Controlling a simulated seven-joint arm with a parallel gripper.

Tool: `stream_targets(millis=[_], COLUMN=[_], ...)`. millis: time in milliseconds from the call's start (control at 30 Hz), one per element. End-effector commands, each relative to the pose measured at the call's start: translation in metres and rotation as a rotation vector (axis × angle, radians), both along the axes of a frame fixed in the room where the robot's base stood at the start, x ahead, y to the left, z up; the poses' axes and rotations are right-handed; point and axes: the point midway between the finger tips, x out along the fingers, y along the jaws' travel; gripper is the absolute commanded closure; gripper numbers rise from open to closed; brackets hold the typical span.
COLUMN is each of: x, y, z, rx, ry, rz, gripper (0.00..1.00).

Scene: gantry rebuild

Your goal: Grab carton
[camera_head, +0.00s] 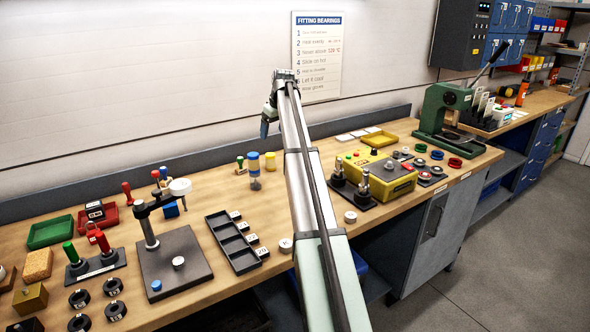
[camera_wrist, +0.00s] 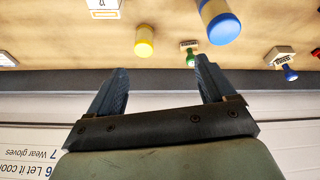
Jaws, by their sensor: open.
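I cannot make out a thing that is clearly a carton in either view. My gripper (camera_head: 268,124) is raised above the back of the bench, near the wall. In the wrist view my gripper (camera_wrist: 161,75) has its two blue-grey fingers wide apart with nothing between them. Beyond the fingers are a yellow-capped cylinder (camera_wrist: 144,40), a larger blue-and-yellow cylinder (camera_wrist: 222,25) and a small green-handled piece (camera_wrist: 190,58). They stand on the bench, apart from the fingers. A white labelled piece (camera_wrist: 103,6) is cut off by the top edge.
A black compartment tray (camera_head: 233,242) lies front of centre on the wooden bench. A clamp stand (camera_head: 150,229), a green tray (camera_head: 50,232) and a red tray (camera_head: 97,217) are left. A yellow unit (camera_head: 385,180) and a green press (camera_head: 440,110) are right.

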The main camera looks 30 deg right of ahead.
Motion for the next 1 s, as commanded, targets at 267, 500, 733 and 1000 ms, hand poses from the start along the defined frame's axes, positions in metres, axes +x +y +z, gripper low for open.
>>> stream_targets(millis=[267, 500, 733, 1000], x=[-0.053, -0.055, -0.052, -0.039], y=[-0.086, -0.090, -0.090, -0.090], z=[0.001, -0.041, -0.057, -0.088], rx=[0.041, 0.046, 0.044, 0.044], ry=[-0.051, -0.054, -0.055, -0.053], rz=[-0.211, -0.226, -0.225, -0.224], gripper=[0.17, 0.17, 0.17, 0.17])
